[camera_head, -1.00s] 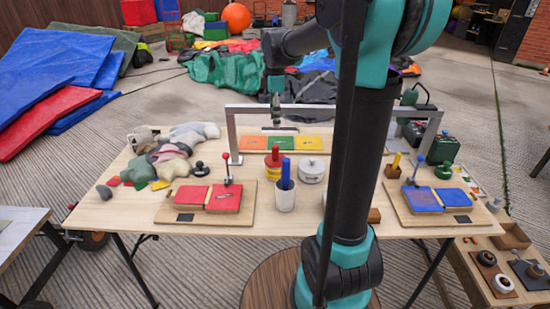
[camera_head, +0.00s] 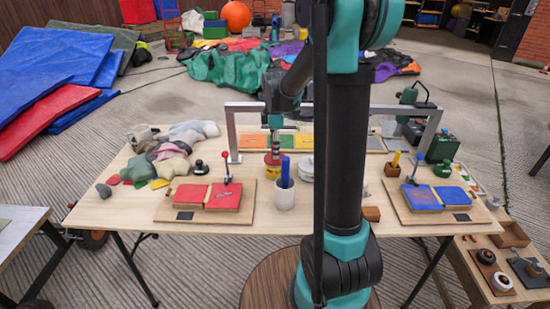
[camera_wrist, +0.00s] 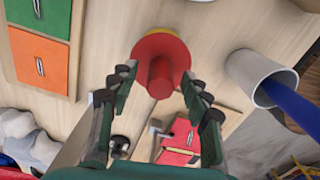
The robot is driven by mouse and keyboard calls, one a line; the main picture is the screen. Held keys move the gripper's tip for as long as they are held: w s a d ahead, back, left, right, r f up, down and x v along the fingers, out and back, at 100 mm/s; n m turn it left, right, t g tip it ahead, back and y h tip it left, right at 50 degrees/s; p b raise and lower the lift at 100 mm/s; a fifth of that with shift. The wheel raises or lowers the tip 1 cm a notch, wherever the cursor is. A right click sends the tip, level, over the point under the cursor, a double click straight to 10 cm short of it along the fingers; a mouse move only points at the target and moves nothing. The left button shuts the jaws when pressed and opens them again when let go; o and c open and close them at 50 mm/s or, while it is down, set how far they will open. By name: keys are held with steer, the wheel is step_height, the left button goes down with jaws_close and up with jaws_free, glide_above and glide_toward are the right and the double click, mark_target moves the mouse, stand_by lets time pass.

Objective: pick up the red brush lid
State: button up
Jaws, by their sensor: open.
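The red lid (camera_head: 271,160), a round disc with a thick upright knob, sits on a small yellow-banded pot (camera_head: 273,175) left of centre on the table. In the wrist view the lid (camera_wrist: 176,49) is seen from above, with its knob pointing towards me. My gripper (camera_head: 275,147) is just above the lid in the head view and partly covers it. In the wrist view my gripper (camera_wrist: 158,80) is open, with one finger on each side of the knob and nothing held. Whether the fingers touch the lid cannot be told.
A white cup (camera_head: 284,199) holding a blue handle stands close to the pot, and shows in the wrist view (camera_wrist: 246,74). A white lidded pot (camera_head: 306,171) is to the right. A metal frame (camera_head: 233,130) spans behind. Red pads (camera_head: 222,196) lie in front-left.

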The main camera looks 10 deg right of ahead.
steer(key=shift+f, duration=0.25)
jaws_close()
steer(key=shift+r, duration=0.1)
step_height(320, 180, up, 20)
stand_by(0.7)
steer(key=c, duration=0.7)
jaws_free()
jaws_close()
